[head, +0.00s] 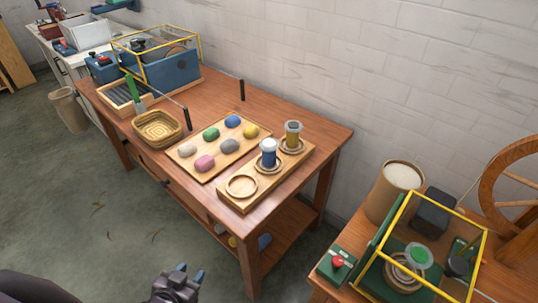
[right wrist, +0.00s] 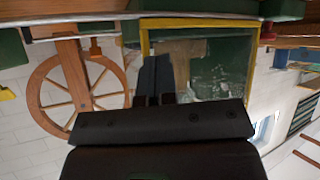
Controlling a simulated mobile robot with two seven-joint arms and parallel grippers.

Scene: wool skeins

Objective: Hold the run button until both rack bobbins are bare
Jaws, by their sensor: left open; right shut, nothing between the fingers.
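A wooden rack (head: 225,197) stands at the right end of the long table. A blue-wound bobbin (head: 268,157) sits in its middle ring and a yellow-wound bobbin (head: 292,136) in its far ring. The near ring is empty. A red button (head: 337,261) tops a green box beside the yellow-framed green machine at lower right; I cannot tell whether it is the run button. My left gripper (head: 189,275) is open and empty, low over the floor. My right gripper (right wrist: 153,78) is shut on nothing, in front of a yellow-framed panel in the right wrist view.
A board (head: 184,160) with several coloured skeins, a wicker basket (head: 158,128) and a blue caged machine (head: 165,70) share the long table (head: 215,90). A cream-topped drum (head: 397,188) and a wooden wheel (head: 492,200) stand at right. The floor in front is open.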

